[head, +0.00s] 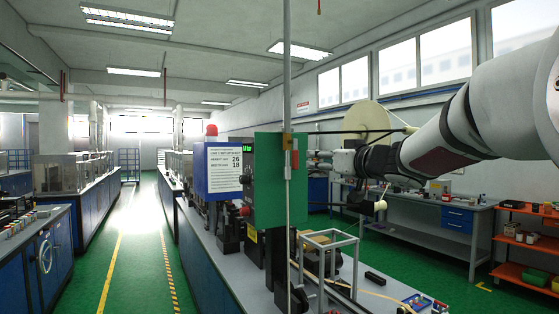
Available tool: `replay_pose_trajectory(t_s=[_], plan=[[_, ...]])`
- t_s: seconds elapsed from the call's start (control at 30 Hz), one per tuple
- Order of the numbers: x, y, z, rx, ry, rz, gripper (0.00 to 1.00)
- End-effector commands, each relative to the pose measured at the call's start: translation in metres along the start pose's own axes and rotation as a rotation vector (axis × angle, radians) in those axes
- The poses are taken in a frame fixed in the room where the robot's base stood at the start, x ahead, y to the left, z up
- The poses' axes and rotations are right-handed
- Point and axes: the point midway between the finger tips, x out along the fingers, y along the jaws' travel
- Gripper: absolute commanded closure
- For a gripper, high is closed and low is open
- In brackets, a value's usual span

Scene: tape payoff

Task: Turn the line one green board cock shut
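The green board (264,200) stands upright in the middle of the head view, at the bench. A thin grey vertical pipe runs in front of its right part. A small brass cock body (287,141) sits on this pipe near the board's top edge. A short red handle (295,158) shows just right of the pipe, seeming to hang downward; its exact angle is hard to tell. My gripper (338,164) reaches in from the right, its end right of the board and apart from the red handle in the picture. Its fingers are small and overlap background parts, so their opening is unclear.
A blue-framed notice (223,169) with a red lamp (211,130) stands left of the board. A cream reel (367,117) shows behind my gripper. A white frame (328,256) and small items lie on the bench below. An orange shelf (525,245) stands right. The green aisle at left is clear.

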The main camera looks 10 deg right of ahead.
Motion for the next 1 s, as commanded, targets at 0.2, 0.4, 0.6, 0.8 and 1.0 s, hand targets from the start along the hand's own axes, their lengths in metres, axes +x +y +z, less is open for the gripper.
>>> replay_pose_trajectory(t_s=[0.2,0.4,0.6,0.8,1.0], plan=[[0.039,-0.001,0.002,0.002,-0.001,0.000,0.65],[0.078,-0.001,0.002,0.001,-0.001,0.000,0.65],[0.110,-0.001,0.001,0.000,-0.001,0.000,0.65],[0.125,0.000,0.000,0.001,0.001,0.003,0.65],[0.128,0.000,0.001,0.002,0.000,0.003,0.65]])
